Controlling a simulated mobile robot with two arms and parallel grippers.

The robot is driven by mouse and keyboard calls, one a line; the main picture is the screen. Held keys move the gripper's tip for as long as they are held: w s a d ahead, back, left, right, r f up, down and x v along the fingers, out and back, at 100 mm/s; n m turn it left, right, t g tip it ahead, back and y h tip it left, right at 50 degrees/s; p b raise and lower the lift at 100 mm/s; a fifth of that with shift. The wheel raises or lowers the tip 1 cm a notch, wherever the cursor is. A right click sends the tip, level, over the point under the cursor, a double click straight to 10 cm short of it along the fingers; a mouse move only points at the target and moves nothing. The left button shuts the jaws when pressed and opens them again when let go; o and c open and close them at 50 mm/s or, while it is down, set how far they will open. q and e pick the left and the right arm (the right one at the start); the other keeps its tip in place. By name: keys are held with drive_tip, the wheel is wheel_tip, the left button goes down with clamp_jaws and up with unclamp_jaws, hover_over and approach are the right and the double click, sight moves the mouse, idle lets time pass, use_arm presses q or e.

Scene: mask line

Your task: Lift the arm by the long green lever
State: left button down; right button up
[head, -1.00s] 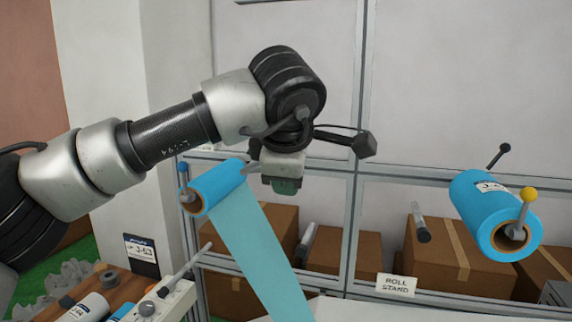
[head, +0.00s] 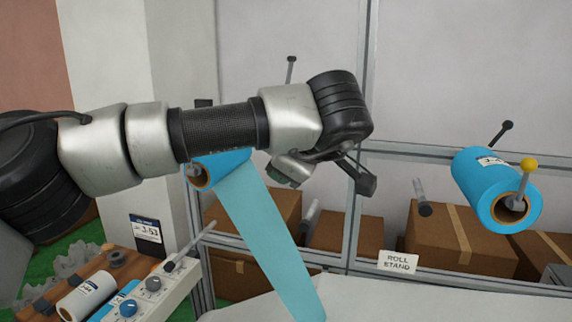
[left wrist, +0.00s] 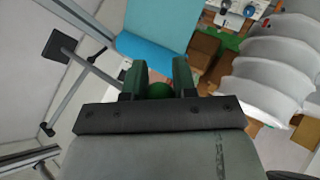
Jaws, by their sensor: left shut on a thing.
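My left arm reaches in from the left in the head view, and my left gripper (head: 288,172) is just right of the left blue roll (head: 205,172). In the left wrist view the two dark green fingers (left wrist: 158,78) are shut on a round green knob (left wrist: 160,91), the end of the green lever. The lever's shaft is hidden behind the fingers, and I cannot make the lever out in the head view. My right gripper is not in view.
A light blue web (head: 265,235) runs down from the left roll, close to my gripper. A second blue roll (head: 485,185) with a yellow-knobbed lever (head: 528,170) is at the right. A "ROLL STAND" sign (head: 397,262), boxes (head: 440,238) and a control panel (head: 150,285) are around.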

use_arm(q)
drive_tip(key=shift+f, duration=0.15)
drive_tip(key=c, duration=0.9)
unclamp_jaws()
drive_tip(key=shift+s+d+r+b, duration=0.2)
drive_tip(key=shift+s+r+b, duration=0.1)
drive_tip(key=shift+s+r, duration=0.1)
drive_tip(key=b+v, duration=0.2)
drive_tip(key=v, duration=0.7)
drive_tip(key=shift+s+r, duration=0.2)
drive_tip(key=shift+r, duration=0.05)
drive_tip(key=shift+d, duration=0.15)
